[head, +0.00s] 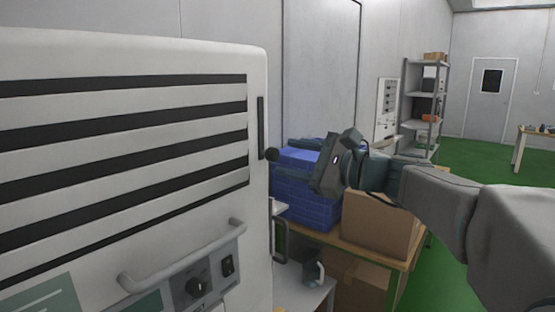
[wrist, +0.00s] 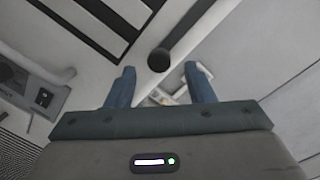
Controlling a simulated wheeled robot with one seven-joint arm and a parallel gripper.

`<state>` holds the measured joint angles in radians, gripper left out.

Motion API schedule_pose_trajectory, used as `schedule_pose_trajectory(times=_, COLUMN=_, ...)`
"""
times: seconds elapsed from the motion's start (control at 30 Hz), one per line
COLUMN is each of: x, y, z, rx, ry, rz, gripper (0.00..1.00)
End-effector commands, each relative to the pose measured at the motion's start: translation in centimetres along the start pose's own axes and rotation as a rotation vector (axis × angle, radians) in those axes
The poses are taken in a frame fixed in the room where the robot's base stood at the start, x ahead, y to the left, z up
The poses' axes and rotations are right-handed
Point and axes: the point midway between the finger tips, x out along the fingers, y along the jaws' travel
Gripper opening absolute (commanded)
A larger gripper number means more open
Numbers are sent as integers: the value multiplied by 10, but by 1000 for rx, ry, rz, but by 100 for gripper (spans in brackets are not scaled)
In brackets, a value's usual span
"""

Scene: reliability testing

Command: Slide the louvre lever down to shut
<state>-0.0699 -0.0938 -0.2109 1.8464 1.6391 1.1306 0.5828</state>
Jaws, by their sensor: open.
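The white louvre cabinet (head: 150,62) fills the left of the head view, with dark gaps between its slats. On its side face is a dark upright slot (head: 261,125). The louvre lever's black round knob (head: 272,155) sticks out beside the slot's lower end. In the wrist view the knob (wrist: 158,61) lies ahead, between the lines of the two fingers and just beyond their tips. My gripper (head: 287,170) is open and close to the knob on its right; it also shows in the wrist view (wrist: 160,75). I cannot tell if a finger touches the knob.
A handle bar (head: 185,255) and a control panel with a dial (head: 196,287) jut from the cabinet front. Blue crates (head: 310,212) and a cardboard box (head: 378,225) stand on a table behind my gripper. Green floor (head: 470,160) is open at the right.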

Motion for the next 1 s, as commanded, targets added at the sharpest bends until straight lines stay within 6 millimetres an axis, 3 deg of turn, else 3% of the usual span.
schedule_pose_trajectory(times=0.2, x=-51, y=1, z=-1, rx=-2, ry=2, rz=-3, gripper=48)
schedule_pose_trajectory(times=0.4, x=-80, y=1, z=-1, rx=0, ry=0, rz=0, gripper=48)
schedule_pose_trajectory(times=0.87, x=-90, y=1, z=0, rx=0, ry=1, rz=3, gripper=48)
schedule_pose_trajectory(times=1.0, x=-87, y=18, z=-7, rx=-26, ry=38, rz=52, gripper=48)
